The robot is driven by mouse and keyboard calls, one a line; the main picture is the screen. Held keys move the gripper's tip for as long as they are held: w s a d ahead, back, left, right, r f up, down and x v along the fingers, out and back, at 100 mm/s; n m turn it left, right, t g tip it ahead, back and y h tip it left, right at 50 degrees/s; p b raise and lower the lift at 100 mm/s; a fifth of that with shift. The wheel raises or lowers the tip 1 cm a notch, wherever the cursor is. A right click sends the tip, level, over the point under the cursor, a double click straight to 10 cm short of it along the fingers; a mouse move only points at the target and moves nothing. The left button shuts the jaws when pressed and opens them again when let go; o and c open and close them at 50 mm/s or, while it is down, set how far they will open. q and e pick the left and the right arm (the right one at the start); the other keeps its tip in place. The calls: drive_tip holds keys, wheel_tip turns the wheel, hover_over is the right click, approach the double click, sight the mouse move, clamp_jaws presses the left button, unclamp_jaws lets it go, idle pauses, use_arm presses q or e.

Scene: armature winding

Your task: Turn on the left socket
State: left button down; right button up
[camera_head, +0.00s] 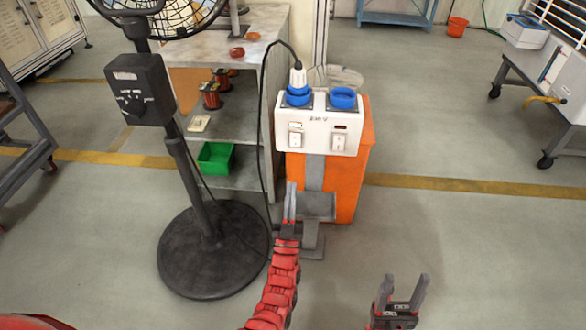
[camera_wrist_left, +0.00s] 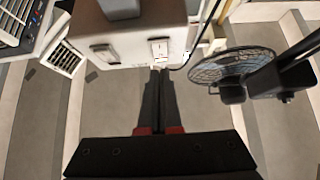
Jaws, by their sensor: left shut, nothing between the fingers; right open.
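A white socket box (camera_head: 318,124) stands on an orange stand (camera_head: 330,188). Its left blue socket (camera_head: 298,98) has a white plug (camera_head: 297,76) in it; the right blue socket (camera_head: 342,99) has no plug. Below them are the left switch (camera_head: 296,138) and the right switch (camera_head: 339,142). My left gripper (camera_head: 290,190) is shut and empty, pointing up at the box. In the left wrist view the fingertips (camera_wrist_left: 160,74) are close to the left switch (camera_wrist_left: 159,49); I cannot tell if they touch. My right gripper (camera_head: 406,280) is open and empty, low and right.
A black cable runs from the plug down beside the box. A pedestal fan (camera_head: 140,90) stands at left, its round base (camera_head: 214,250) on the floor. A shelf with a green bin (camera_head: 216,158) is behind. The floor at right is clear up to a wheeled table.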

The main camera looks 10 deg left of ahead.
use_arm(q)
drive_tip(key=v, duration=0.3)
drive_tip(key=shift+f, duration=0.3)
